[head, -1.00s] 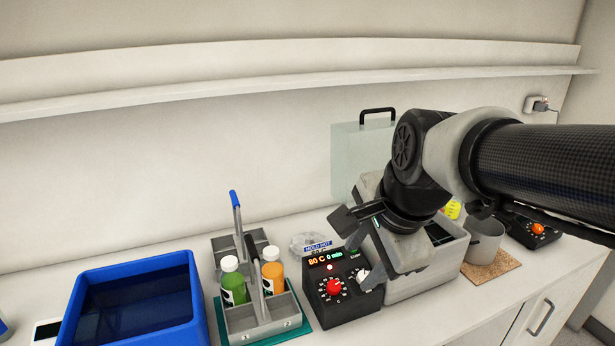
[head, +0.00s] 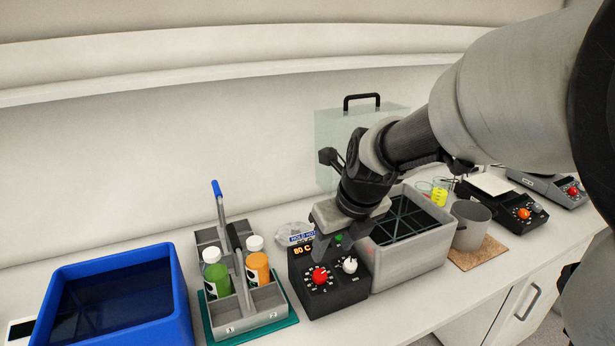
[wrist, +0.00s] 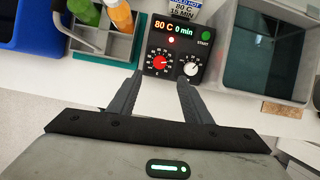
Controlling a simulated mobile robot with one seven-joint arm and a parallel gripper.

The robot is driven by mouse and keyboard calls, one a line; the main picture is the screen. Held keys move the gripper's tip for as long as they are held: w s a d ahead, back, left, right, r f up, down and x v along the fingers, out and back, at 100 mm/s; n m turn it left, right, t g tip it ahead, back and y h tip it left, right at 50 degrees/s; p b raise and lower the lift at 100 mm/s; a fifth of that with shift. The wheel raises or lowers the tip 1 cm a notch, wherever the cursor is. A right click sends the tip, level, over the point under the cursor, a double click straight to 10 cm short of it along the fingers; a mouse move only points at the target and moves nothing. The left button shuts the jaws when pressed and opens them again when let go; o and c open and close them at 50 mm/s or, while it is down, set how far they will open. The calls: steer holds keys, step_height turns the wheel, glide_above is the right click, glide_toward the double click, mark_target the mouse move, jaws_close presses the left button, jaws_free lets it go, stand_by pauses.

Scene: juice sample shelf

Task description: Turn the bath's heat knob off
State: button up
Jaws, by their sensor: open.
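The bath's control box (head: 330,299) stands at the left of its pale water tank (head: 415,262). Its front has a red knob (head: 320,275) with a scale marked C and a white knob (head: 350,265) to its right. In the wrist view the display (wrist: 173,28) reads 80 C and 0 min, with a small red lamp lit below it. My gripper (wrist: 160,78) is open and empty. In the wrist view its fingertips appear just below the red knob (wrist: 160,62), the right one close to the white knob (wrist: 191,69). I cannot tell their height or any contact.
A grey carrier (head: 235,318) with green and orange bottles stands left of the box on a teal mat. A blue tub (head: 178,320) is further left. A metal beaker (head: 471,228) and another device with an orange knob (head: 524,213) stand to the right.

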mark_target(320, 273)
steer(key=b+x, duration=0.2)
steer(key=x, duration=1)
steer(key=shift+f, duration=0.15)
steer(key=c, duration=1.1)
